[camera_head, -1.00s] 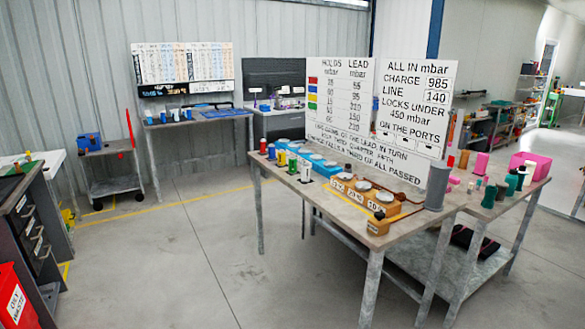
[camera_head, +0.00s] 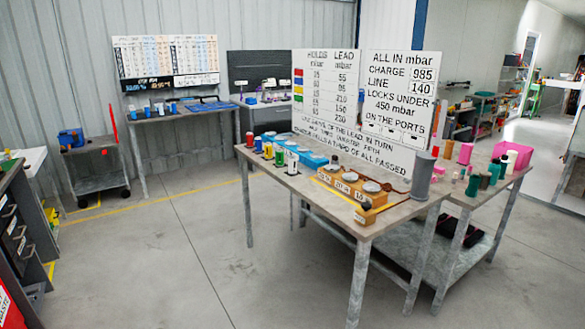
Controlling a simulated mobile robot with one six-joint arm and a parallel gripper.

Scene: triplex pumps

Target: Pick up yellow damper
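The yellow damper (camera_head: 279,156) is a small upright cylinder. It stands near the left end of the large grey work table (camera_head: 300,188), in a slanting row of small coloured cylinders. My gripper is not in view.
Blue blocks (camera_head: 311,160) and a wooden block with round dials (camera_head: 350,187) stand beside the row. A large sign board (camera_head: 326,110) rises behind it. A grey cylinder (camera_head: 422,176) stands on the right. The floor (camera_head: 165,245) left of the table is clear.

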